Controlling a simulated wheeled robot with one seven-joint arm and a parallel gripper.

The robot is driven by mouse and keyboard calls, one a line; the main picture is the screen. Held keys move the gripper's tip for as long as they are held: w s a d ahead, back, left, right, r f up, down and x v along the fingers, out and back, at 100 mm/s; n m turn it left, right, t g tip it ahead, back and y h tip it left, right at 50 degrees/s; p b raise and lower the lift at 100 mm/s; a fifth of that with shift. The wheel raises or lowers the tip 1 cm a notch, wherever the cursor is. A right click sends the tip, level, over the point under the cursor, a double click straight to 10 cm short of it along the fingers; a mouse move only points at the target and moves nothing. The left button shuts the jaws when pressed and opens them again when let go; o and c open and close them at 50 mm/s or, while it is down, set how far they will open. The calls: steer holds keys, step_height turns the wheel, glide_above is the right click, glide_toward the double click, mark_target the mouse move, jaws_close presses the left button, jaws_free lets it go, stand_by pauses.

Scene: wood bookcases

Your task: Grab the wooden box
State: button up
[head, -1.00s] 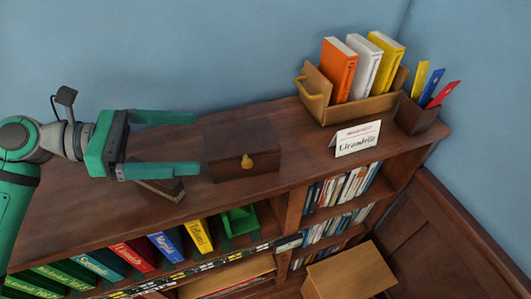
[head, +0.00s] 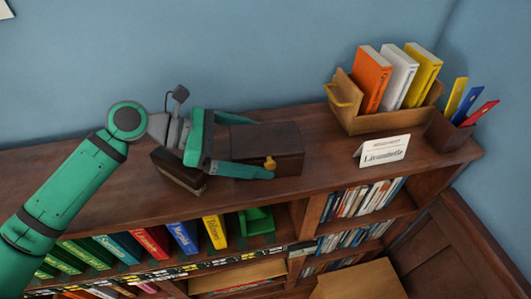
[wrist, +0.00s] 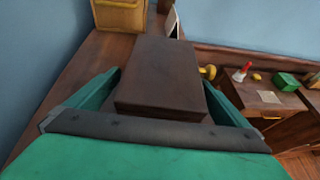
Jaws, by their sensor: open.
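The wooden box (head: 278,141) is a dark brown box with a brass knob (head: 270,163) on its front, on top of the bookcase. In the wrist view the box (wrist: 161,75) lies between the two green fingers of my gripper (wrist: 163,92). In the head view my gripper (head: 240,146) is open around the left part of the box, one finger behind it and one along its front near the knob. In the wrist view a small gap shows beside the box on each side, and the knob sticks out at the right.
A dark block (head: 178,171) lies on the top under my gripper. To the right stand a book holder (head: 385,121), a name card (head: 382,151) and a pen cup (head: 449,132). The wall (head: 250,50) is close behind. The bookcase top (head: 90,190) is clear at the left.

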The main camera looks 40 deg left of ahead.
steer(key=shift+x, duration=1.45)
steer(key=shift+c, duration=0.3)
steer(key=c, duration=1.5)
